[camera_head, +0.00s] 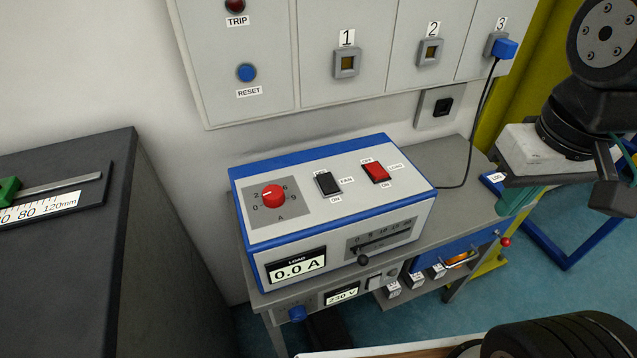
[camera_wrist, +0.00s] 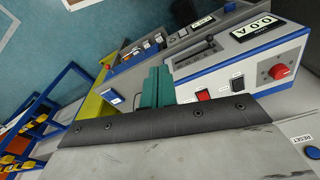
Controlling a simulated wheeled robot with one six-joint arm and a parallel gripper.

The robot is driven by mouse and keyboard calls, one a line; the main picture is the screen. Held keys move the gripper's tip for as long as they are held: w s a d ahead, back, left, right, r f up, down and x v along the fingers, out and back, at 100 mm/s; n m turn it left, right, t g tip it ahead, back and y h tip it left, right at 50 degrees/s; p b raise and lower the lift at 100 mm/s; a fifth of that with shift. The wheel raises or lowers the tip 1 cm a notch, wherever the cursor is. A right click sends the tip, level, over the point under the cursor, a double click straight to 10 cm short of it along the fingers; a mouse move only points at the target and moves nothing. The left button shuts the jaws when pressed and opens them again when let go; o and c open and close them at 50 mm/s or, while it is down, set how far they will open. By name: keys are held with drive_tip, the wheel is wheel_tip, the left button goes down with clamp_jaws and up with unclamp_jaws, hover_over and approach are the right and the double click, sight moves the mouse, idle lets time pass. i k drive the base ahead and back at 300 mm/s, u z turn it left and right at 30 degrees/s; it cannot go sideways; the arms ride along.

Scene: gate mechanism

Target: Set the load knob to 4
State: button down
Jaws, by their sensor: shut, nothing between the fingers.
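The red load knob (camera_head: 273,196) sits on a grey dial plate at the left of the blue-and-white box's top (camera_head: 319,218). Numbers ring it and an "A" is in front; its pointer direction is too small to tell. The box's load display (camera_head: 296,266) reads 0.0 A. The knob also shows at the right of the wrist view (camera_wrist: 279,72). My gripper (camera_head: 512,200) is at the right of the head view, well apart from the knob, beyond the box's right end. Its teal fingers (camera_wrist: 156,84) are shut and empty in the wrist view.
Beside the knob are a black fan switch (camera_head: 328,184) and a red load switch (camera_head: 376,172). A slider lever (camera_head: 364,259) protrudes from the box's front. A cable runs behind the box to socket 3 (camera_head: 504,48). A dark cabinet (camera_head: 60,250) stands left.

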sight(273, 196)
drive_tip(key=z, duration=0.45)
drive_tip(key=k, duration=1.15)
drive_tip(key=u, duration=0.5)
drive_tip(key=i, duration=0.8)
drive_tip(key=u, duration=0.5)
